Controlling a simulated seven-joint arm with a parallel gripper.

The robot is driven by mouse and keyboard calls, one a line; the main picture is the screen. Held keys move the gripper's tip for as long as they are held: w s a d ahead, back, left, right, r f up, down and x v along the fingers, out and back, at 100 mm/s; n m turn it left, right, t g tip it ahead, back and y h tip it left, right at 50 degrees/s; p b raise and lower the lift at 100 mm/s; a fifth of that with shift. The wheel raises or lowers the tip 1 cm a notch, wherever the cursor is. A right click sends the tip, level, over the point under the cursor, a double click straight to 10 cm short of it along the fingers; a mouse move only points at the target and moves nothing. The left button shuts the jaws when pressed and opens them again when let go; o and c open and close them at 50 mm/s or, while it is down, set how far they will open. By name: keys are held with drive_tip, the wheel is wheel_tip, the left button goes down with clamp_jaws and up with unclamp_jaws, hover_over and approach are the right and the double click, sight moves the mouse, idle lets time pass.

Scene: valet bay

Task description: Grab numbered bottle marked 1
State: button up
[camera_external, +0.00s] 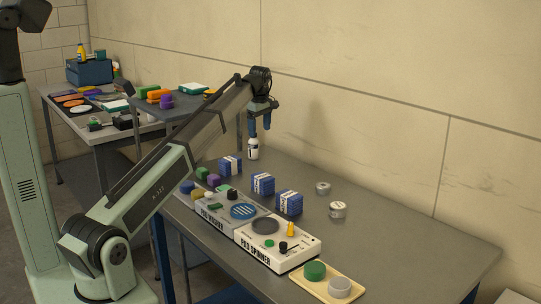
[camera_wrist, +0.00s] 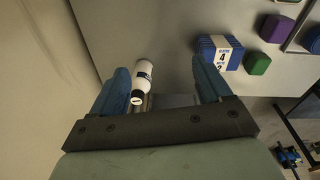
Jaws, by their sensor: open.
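A small white bottle (camera_external: 253,149) with a dark label stands upright at the far end of the grey table. In the external view a dark mark on it looks like a 1, but it is small. My gripper (camera_external: 260,132) points down directly above the bottle, and its fingers hide the bottle's top. In the wrist view the same white bottle (camera_wrist: 142,80) shows between the blue fingers of my gripper (camera_wrist: 164,88), nearer the left finger. The fingers are apart and nothing is held between them.
A pad spinner (camera_external: 277,241) and a tray (camera_external: 327,285) lie nearer the front. Two small round tins (camera_external: 338,210) sit right. The wall (camera_external: 400,120) runs close behind.

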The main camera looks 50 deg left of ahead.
sight(254, 143)
drive_tip(key=w+a+r+m+t+y, duration=0.25)
drive_tip(key=a+m, duration=0.35)
drive_tip(key=m, duration=0.3)
drive_tip(key=x, duration=0.9)
drive_tip(key=shift+s+a, duration=0.1)
drive_tip(key=shift+s, duration=0.25)
drive_tip(key=shift+s+x, duration=0.15)
drive_tip(key=shift+x, duration=1.25)
drive_tip(key=shift+s+x, duration=0.15)
drive_tip(key=shift+x, duration=1.2)
drive_tip(key=shift+f, duration=0.1)
drive_tip(key=shift+c, duration=0.3)
drive_tip(key=c, duration=1.2)
drive_tip(key=shift+o, duration=0.2)
